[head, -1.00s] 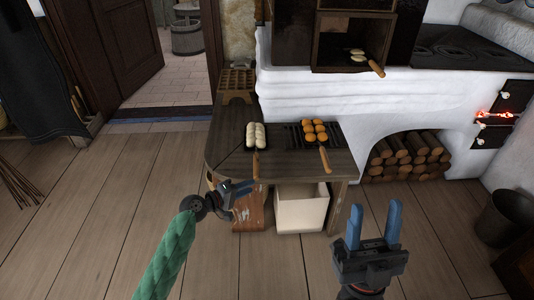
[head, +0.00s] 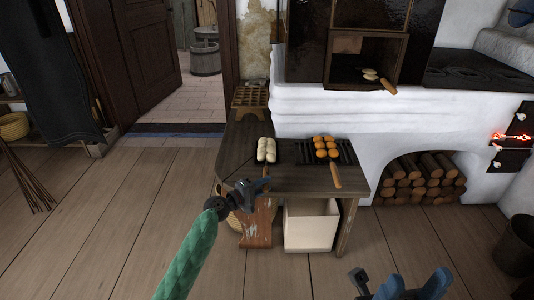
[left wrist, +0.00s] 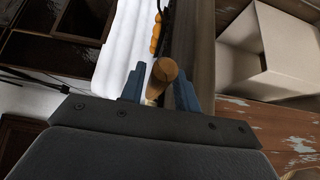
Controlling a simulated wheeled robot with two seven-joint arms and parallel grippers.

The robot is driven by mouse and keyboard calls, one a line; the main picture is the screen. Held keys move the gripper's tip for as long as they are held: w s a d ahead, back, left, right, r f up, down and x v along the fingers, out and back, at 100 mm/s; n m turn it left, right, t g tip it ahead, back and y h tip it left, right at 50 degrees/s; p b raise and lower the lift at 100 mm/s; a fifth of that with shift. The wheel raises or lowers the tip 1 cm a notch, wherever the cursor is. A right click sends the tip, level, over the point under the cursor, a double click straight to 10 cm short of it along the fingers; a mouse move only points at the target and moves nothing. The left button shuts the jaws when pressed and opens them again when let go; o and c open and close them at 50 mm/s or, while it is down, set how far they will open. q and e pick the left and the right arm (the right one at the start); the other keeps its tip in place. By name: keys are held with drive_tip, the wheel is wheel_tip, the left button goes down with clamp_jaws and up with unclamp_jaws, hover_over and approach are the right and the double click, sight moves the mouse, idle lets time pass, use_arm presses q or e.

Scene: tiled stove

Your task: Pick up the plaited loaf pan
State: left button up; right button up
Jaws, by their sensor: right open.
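The plaited loaf pan (head: 258,159) sits on the wooden table, a dark pan with pale plaited dough and a wooden handle (head: 266,171) that points toward me over the front edge. My left gripper (head: 252,186) is at this handle, below and in front of the pan. In the left wrist view the round end of the handle (left wrist: 164,71) shows between the blue fingertips (left wrist: 160,92); whether they touch it I cannot tell. The pan itself is mostly hidden there. My right gripper (head: 406,287) is open and empty at the bottom edge of the head view, away from the table.
A pan of orange-brown buns (head: 327,147) lies on a dark rack to the right, its handle (head: 336,177) over the edge. Another pan (head: 372,76) is in the open oven. A white bin (head: 310,226) stands under the table.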

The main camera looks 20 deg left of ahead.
use_arm(q)
drive_tip(key=x, duration=0.2)
drive_tip(key=shift+w+d, duration=0.15)
drive_tip(key=shift+w, duration=0.15)
clamp_jaws()
